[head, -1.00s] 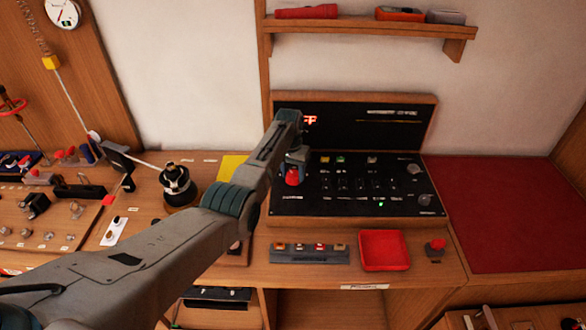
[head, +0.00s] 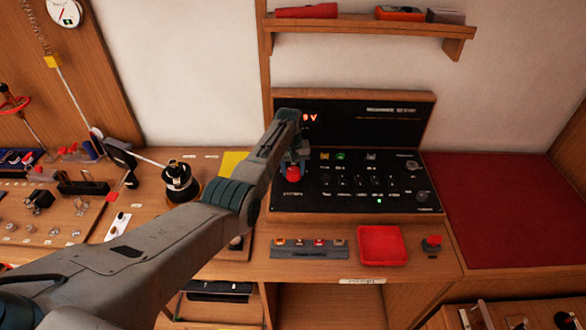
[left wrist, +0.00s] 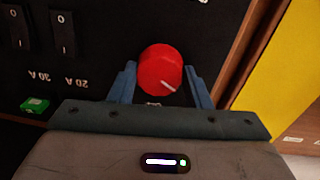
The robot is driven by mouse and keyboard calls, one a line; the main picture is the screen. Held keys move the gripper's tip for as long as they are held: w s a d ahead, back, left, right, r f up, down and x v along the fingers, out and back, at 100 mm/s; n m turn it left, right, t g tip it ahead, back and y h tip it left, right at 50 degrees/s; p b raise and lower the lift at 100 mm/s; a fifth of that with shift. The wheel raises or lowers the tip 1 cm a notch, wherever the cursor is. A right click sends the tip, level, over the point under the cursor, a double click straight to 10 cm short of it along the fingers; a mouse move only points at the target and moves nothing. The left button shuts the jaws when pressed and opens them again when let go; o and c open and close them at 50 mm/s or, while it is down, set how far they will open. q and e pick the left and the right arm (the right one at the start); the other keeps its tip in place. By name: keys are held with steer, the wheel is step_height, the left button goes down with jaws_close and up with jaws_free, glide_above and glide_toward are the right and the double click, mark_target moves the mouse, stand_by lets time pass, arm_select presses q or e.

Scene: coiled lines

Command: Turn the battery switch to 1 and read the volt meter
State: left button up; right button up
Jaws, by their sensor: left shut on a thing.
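The red battery switch knob (head: 293,173) sits at the left of the black panel (head: 330,205). My left gripper (left wrist: 160,76) is shut on it, one blue finger on each side. In the left wrist view the knob (left wrist: 158,66) shows a white mark toward the lower right; its position label is too hidden to read. The volt meter display (head: 310,118) glows red on the upright back panel. My arm covers its left part; a character like 9 or 0 and a V show. My right gripper is not in view.
Rocker switches (left wrist: 62,36) stand near the knob. A red tray (head: 382,246) and a button strip (head: 309,249) lie in front of the panel. A black winch-like thing (head: 178,182) stands left of my arm. The red mat (head: 500,220) at right is clear.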

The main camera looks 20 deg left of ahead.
mark_target(291, 170)
arm_select(q)
steer(key=o, duration=1)
step_height(291, 170, up, 11)
steer(key=b, duration=0.3)
steer(key=shift+a, duration=0.3)
steer(key=shift+s+f, duration=0.1)
